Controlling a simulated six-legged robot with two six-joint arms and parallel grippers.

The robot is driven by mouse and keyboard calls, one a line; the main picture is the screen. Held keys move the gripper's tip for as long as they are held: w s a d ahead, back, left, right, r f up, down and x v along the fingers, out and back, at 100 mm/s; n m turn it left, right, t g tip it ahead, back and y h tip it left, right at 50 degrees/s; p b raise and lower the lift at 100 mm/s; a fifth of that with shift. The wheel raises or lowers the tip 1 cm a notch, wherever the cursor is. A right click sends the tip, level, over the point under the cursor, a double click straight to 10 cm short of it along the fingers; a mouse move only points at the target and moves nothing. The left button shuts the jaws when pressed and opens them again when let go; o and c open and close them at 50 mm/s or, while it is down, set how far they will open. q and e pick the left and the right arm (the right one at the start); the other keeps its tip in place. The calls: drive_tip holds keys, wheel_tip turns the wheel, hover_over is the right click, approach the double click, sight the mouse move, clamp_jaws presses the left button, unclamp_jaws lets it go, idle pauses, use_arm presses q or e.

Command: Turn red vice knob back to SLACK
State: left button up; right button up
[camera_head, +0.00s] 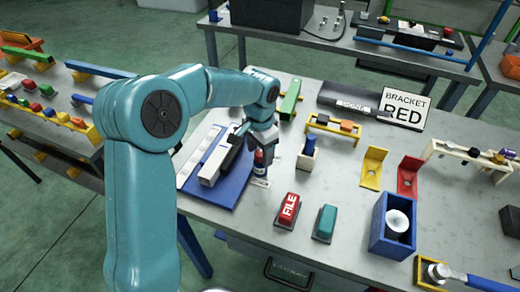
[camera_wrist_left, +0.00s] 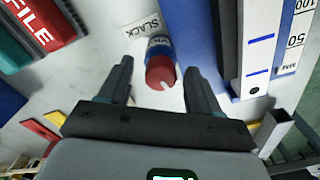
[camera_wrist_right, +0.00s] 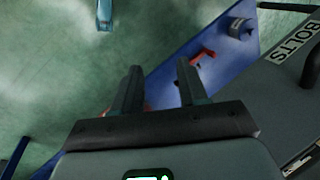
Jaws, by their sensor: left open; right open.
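The red knob (camera_wrist_left: 161,70), with a white pointer line and a blue body behind it, stands on the bench (camera_head: 335,200). In the left wrist view it shows between the tips of my left gripper (camera_wrist_left: 158,82), which is open. I cannot tell whether either finger touches it. A white SLACK label (camera_wrist_left: 142,27) lies just beyond the knob. In the head view the left gripper (camera_head: 261,140) is over the knob (camera_head: 259,158) and partly hides it, beside the blue vice base (camera_head: 232,188). My right gripper (camera_wrist_right: 159,72) is open and empty, away from the knob.
A red FILE block (camera_head: 288,210) and a teal block (camera_head: 325,223) lie in front of the knob. The BRACKET RED sign (camera_head: 405,109) is farther back.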

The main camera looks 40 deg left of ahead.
use_arm(q)
drive_tip(key=shift+w+f, duration=0.15)
drive_tip(key=shift+w, duration=0.05)
drive_tip(key=c, duration=1)
drive_tip(key=shift+c, duration=0.2)
